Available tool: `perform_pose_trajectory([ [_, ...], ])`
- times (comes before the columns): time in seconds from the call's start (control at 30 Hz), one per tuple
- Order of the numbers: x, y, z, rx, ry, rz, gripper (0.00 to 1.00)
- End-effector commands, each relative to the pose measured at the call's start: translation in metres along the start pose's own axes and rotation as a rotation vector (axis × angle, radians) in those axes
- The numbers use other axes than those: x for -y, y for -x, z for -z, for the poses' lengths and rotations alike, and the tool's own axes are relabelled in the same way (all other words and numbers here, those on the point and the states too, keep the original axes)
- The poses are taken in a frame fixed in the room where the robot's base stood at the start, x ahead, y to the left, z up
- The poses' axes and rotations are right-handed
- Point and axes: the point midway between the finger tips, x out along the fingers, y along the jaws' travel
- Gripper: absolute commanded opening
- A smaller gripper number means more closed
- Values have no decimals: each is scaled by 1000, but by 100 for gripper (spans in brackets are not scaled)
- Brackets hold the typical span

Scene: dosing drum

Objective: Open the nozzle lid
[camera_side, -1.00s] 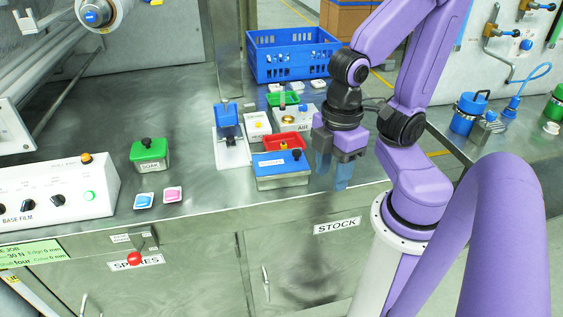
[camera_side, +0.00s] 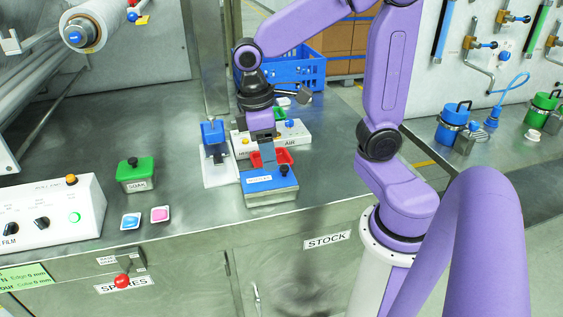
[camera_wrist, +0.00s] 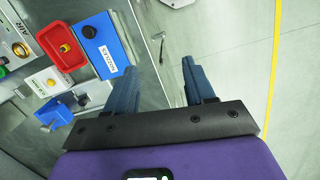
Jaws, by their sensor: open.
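The nozzle box has a flat blue lid (camera_side: 262,181) with a black knob (camera_side: 285,171) and a white label. It stands near the bench's front edge, and the lid lies closed on it. In the wrist view the lid (camera_wrist: 105,45), labelled NOZZLES, and its knob (camera_wrist: 88,31) show to the upper left, outside the jaws. My gripper (camera_side: 267,165) hangs above the rear of the box in the side view, its fingers partly in front of the red tray. In the wrist view my gripper (camera_wrist: 160,68) is open and empty. Its height above the lid is unclear.
A red tray (camera_side: 284,156) sits right behind the box. The white AIR panel (camera_side: 297,132) and a blue-topped device (camera_side: 212,131) stand behind and to the left. A green-lidded SOAK box (camera_side: 135,169) is farther left.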

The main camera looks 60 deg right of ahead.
Motion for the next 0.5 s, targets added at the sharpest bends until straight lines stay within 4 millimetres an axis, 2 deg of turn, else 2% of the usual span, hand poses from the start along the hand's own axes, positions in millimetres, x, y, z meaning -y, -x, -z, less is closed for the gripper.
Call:
perform_pose_trajectory([
  [0.1,-32,6,13,44,-116,19,54],
  [0.23,-68,10,21,91,-237,45,54],
  [0.5,-144,14,18,182,-479,119,54],
])
